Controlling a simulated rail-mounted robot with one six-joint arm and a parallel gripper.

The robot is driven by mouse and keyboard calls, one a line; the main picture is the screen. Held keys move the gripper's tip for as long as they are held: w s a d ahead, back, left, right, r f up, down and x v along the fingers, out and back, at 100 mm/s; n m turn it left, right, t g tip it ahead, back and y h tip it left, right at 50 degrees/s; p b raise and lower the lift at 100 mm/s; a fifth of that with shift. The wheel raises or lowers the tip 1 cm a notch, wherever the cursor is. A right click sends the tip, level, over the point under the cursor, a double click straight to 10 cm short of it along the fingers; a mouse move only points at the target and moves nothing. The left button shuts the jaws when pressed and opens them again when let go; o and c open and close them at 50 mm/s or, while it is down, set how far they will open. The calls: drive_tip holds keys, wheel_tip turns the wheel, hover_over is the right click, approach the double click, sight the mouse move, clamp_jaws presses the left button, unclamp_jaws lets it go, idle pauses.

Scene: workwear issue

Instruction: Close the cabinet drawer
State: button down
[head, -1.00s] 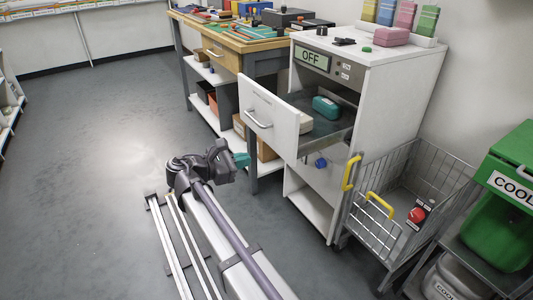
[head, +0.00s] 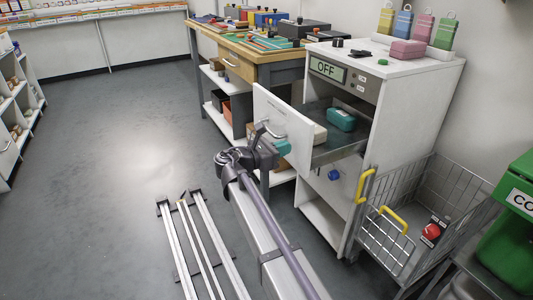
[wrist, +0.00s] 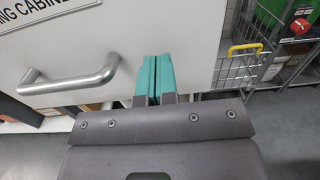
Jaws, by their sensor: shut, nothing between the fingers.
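The cabinet drawer is pulled out of the white cabinet (head: 400,105). Its white front (head: 290,118) has a silver bar handle (head: 268,130). A teal case (head: 341,120) and a cream object (head: 320,134) sit inside the open drawer. My gripper (head: 284,147) is close to the lower part of the drawer front. In the wrist view, its teal fingers (wrist: 153,78) are together and empty. They are in front of the white drawer face (wrist: 185,35), right of the handle (wrist: 70,80). I cannot tell whether they touch it.
A wire basket (head: 405,225) with yellow handles stands right of the cabinet. A workbench (head: 245,45) with tools is behind the cabinet on the left. Floor at left is clear.

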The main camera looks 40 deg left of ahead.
drive_tip(key=shift+x, duration=0.85)
drive_tip(key=x, duration=2.4)
drive_tip(key=shift+w+d, duration=0.1)
drive_tip(key=shift+w, duration=0.45)
